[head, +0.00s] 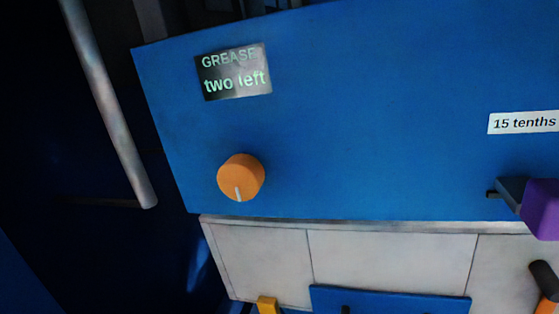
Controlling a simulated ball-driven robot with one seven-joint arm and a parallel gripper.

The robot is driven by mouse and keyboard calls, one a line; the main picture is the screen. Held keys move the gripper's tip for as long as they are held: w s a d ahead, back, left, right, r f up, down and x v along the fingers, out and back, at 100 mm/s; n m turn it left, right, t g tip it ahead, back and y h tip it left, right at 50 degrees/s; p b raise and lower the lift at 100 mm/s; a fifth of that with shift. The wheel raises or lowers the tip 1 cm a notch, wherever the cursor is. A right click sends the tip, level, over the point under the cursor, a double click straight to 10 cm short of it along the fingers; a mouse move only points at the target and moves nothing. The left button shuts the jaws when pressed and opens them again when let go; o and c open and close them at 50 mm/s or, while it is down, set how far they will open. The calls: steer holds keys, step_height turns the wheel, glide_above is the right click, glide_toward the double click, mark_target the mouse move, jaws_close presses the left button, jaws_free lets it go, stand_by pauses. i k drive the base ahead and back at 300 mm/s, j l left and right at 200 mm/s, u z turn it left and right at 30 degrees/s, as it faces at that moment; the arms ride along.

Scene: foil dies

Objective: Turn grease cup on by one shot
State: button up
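An orange round knob (241,177) sits on the blue panel (370,110), left of its middle. A pale mark on the knob points down in the picture. Above it a dark display (233,71) reads "GREASE" and "two left" in light green letters. My gripper is not in view, and nothing touches the knob.
A white label (523,122) reads "15 tenths" at the right. Below it a purple block (541,209) on a dark mount sticks out. A grey bar (108,105) stands at the left. Pale panels (390,258) lie below the blue one. The area around the knob is clear.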

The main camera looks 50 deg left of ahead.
mark_target(240, 178)
steer(key=i+l+u, duration=0.15)
steer(key=u, duration=0.25)
steer(key=i+l+u, duration=0.15)
steer(key=u, duration=0.3)
steer(key=i+l+u, duration=0.1)
steer(key=l+u, duration=0.55)
steer(key=u, duration=0.2)
steer(key=k+j+z, duration=0.1)
steer(key=z, duration=0.2)
steer(key=k+j+z, duration=0.1)
steer(key=z, duration=0.2)
